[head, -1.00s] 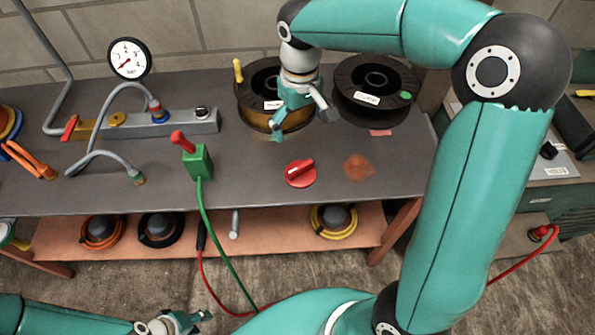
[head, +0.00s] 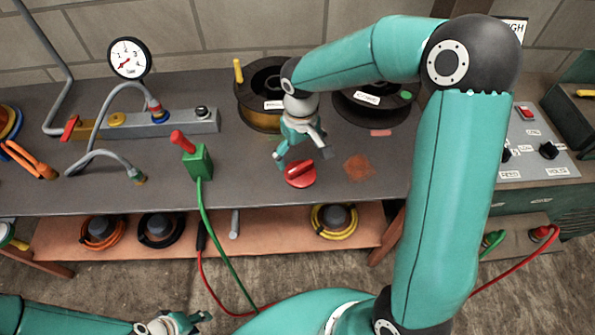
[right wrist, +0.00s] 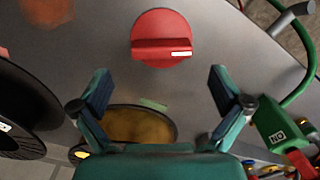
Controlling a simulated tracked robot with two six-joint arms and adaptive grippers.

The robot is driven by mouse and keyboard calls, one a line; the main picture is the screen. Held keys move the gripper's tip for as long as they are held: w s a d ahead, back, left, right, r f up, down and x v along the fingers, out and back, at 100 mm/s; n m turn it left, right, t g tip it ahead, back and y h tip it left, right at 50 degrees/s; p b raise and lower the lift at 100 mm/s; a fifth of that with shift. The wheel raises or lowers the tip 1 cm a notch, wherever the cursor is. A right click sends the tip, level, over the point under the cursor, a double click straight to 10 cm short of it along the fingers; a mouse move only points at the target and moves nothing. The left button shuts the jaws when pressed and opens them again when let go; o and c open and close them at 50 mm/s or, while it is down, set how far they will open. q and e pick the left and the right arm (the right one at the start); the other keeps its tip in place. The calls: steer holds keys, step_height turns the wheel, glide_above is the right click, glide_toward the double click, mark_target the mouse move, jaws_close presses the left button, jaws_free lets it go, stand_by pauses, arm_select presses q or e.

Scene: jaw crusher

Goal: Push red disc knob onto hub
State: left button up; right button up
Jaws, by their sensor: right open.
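The red disc knob (head: 299,175), a round disc with a raised bar across it, lies on the grey bench top. My right gripper (head: 303,161) is open and empty just above and behind it. In the right wrist view the knob (right wrist: 160,38) sits beyond and between the open fingertips (right wrist: 160,78), with a white mark on its bar; the fingers do not touch it. I cannot pick out the hub for certain. My left gripper (head: 188,320) is low at the bottom edge, away from the bench; its opening is unclear.
Two dark cable reels (head: 262,92) stand behind the knob. A green block with a red lever (head: 198,163) stands to its left, a rust-coloured patch (head: 359,167) to its right. A control panel with black knobs (head: 540,165) is at the far right.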

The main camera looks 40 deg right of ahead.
mark_target(300, 165)
steer(key=shift+s+a+f, duration=0.1)
steer(key=shift+f, duration=1.1)
steer(key=shift+s+a+f, duration=0.1)
steer(key=shift+f, duration=1.05)
steer(key=c, duration=1.1)
steer(key=shift+d+r, duration=0.1)
steer(key=shift+r, duration=0.05)
step_height(300, 165, up, 20)
steer(key=shift+p, duration=0.45)
steer(key=shift+f, duration=0.2)
